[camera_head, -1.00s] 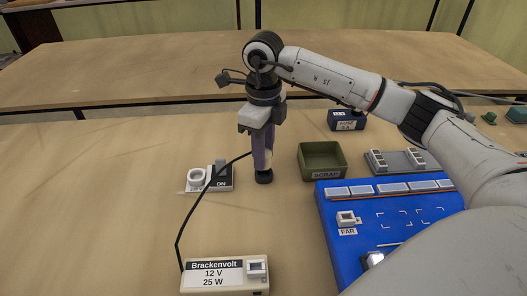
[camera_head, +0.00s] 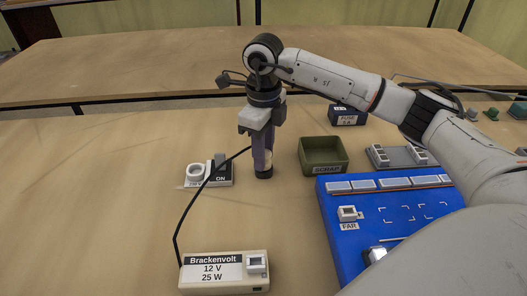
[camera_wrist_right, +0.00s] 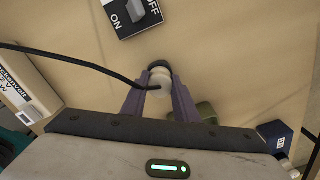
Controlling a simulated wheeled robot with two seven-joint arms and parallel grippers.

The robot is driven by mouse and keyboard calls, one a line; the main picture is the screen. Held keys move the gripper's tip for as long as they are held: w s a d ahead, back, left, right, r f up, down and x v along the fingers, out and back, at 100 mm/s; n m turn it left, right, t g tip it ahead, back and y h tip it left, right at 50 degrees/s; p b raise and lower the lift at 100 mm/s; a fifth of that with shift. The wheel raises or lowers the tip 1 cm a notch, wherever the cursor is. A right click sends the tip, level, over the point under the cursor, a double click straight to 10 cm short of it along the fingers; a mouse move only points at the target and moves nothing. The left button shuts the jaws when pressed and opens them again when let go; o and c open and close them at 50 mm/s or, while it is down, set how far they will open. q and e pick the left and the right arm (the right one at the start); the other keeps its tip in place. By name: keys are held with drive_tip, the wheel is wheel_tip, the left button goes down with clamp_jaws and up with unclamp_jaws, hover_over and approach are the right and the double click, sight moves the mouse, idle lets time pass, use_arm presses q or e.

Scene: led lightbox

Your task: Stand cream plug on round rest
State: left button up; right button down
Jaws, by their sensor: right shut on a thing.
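My right gripper (camera_head: 262,150) points down over the middle of the table, shut on the cream plug (camera_wrist_right: 158,88). A little of the cream plug (camera_head: 267,157) shows at the fingers' lower right in the head view. A black cable runs from it to the Brackenvolt box. A dark round piece (camera_head: 264,175), seemingly the round rest, lies directly below the fingers. Its dark edge also shows just beyond the plug in the wrist view (camera_wrist_right: 158,64). I cannot tell whether the plug touches it or is fully seated. My left gripper is not in view.
A switch block (camera_head: 220,175) with a white ring stands left of the gripper. The Brackenvolt box (camera_head: 225,271) is at the front. A green scrap bin (camera_head: 325,170) and a blue board (camera_head: 345,240) are on the right. Left table is clear.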

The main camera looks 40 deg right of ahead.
drive_tip(key=shift+f, duration=0.2)
drive_tip(key=c, duration=1.3)
unclamp_jaws()
drive_tip(key=shift+r, duration=0.1)
drive_tip(key=shift+r, duration=0.15)
drive_tip(key=shift+r+p, duration=2.95)
drive_tip(key=shift+r, duration=0.95)
drive_tip(key=shift+f, duration=0.1)
